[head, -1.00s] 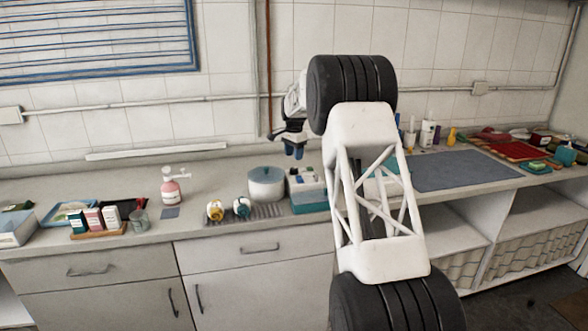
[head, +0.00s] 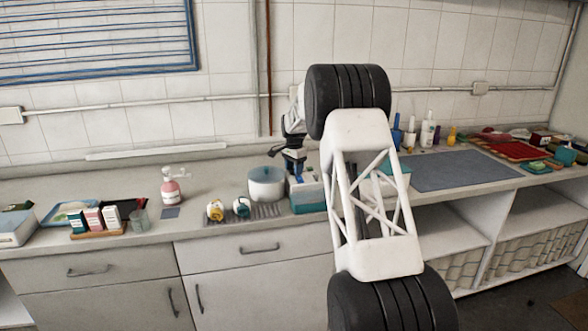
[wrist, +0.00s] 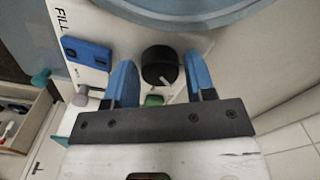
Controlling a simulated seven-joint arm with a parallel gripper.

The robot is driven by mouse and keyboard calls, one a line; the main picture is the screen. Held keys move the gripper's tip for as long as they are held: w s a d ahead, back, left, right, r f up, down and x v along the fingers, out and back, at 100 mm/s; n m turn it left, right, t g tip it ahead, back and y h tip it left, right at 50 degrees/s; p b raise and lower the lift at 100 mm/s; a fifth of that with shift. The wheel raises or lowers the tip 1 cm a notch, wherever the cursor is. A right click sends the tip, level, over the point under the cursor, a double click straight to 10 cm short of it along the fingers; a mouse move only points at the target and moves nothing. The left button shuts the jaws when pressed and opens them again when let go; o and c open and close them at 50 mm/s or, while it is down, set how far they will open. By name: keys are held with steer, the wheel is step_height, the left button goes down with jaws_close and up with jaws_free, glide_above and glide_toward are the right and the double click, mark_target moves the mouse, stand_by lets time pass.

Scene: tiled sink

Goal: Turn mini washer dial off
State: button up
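The mini washer's black round dial (wrist: 160,66) has a pale pointer line and sits on a white control panel (wrist: 115,25) in the wrist view. My gripper (wrist: 160,82) is open, with its blue fingertips on either side of the dial and a visible gap to each side. Whether the fingers are level with the dial or above it is unclear. A blue switch (wrist: 87,53) beside a "FILL" label is left of the left finger. In the head view, my gripper (head: 295,168) is low over the white and teal box (head: 308,197); the dial cannot be made out there.
A large blue-grey rim (wrist: 190,14) curves past the dial in the wrist view. A white round tub (head: 266,185) stands left of my gripper in the head view. Yellow and teal items (head: 215,209) sit before it. A pink bottle (head: 170,187) stands farther left.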

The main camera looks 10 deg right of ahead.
steer(key=c, duration=0.6)
steer(key=shift+n, duration=0.5)
steer(key=n, duration=0.2)
steer(key=shift+r+n, duration=0.1)
steer(key=shift+n, duration=2.5)
steer(key=o, duration=0.7)
steer(key=shift+c, duration=0.2)
